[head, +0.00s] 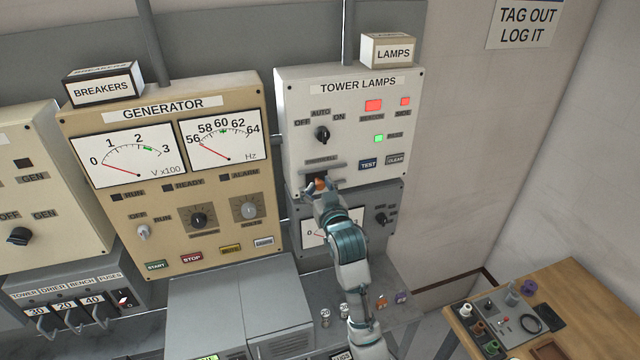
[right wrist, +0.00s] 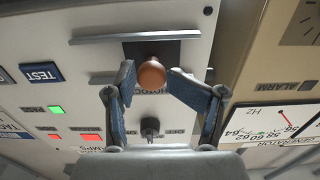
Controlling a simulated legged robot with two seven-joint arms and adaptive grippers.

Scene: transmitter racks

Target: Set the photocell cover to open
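The photocell cover shows as a dark slide plate (right wrist: 172,50) with an orange-brown ball knob (right wrist: 151,73), set between two grey rails on the white tower lamps panel (head: 290,125). In the head view the knob (head: 320,184) is mostly hidden by my right gripper (head: 317,186). In the right wrist view, which is turned upside down, my right gripper's fingertips (right wrist: 152,78) stand on either side of the knob. They look slightly apart from it, so the gripper seems open around it. The left gripper is not in view.
The auto switch (head: 321,134), lit red and green lamps, and the test button (head: 367,164) are close by on the panel. A grey meter box (head: 385,200) sits below. The generator panel (head: 170,190) is at left. A wooden table (head: 575,290) with small items stands at right.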

